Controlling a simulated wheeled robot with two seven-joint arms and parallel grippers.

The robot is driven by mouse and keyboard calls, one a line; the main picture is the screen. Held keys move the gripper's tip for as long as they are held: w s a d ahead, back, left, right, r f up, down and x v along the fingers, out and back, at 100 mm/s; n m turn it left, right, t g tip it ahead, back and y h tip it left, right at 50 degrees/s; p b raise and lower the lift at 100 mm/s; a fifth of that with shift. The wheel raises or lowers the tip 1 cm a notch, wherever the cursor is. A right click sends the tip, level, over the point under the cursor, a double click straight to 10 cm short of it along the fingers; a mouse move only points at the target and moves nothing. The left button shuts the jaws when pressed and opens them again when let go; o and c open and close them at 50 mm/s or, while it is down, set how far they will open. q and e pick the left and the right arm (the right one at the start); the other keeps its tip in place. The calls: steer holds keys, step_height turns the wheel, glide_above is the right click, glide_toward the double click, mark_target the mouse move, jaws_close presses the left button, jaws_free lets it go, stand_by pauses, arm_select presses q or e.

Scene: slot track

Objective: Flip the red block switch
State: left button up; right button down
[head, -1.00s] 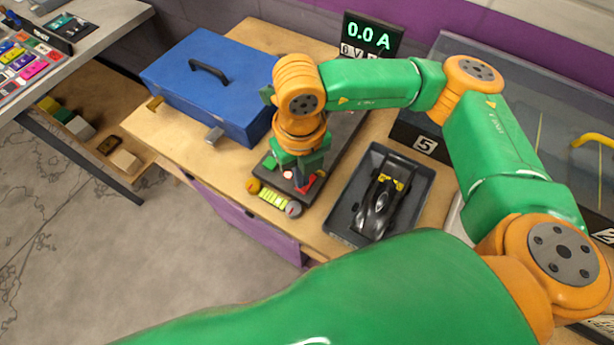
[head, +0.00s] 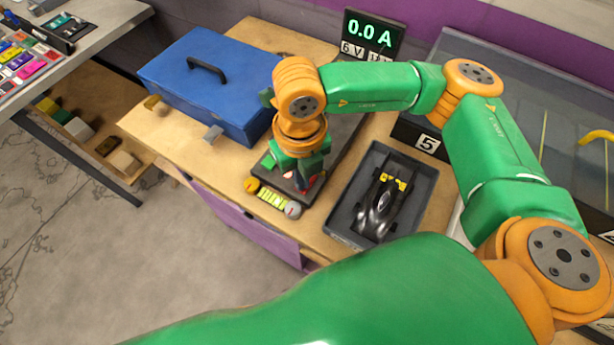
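My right gripper (head: 301,183) points down over the front end of a dark panel (head: 275,181) on the wooden table. The red block switch (head: 313,182) is almost wholly hidden by the gripper; only a small dark red bit shows at the gripper's right side. I cannot tell its position or whether the fingers touch it. The fingertips are too small and covered to show whether they are open or shut. My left gripper is not in view.
A display (head: 370,36) reads 0.0 A. A blue toolbox (head: 205,85) stands left of the panel. A grey tray (head: 345,217) with a black car (head: 382,205) lies close on the right. A yellow-green cell (head: 272,197) sits at the panel's front edge.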

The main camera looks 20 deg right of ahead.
steer(key=shift+f, duration=0.2)
steer(key=shift+s, duration=0.1)
steer(key=shift+r+p, duration=2)
steer(key=shift+r, duration=1.65)
steer(key=shift+f, duration=0.1)
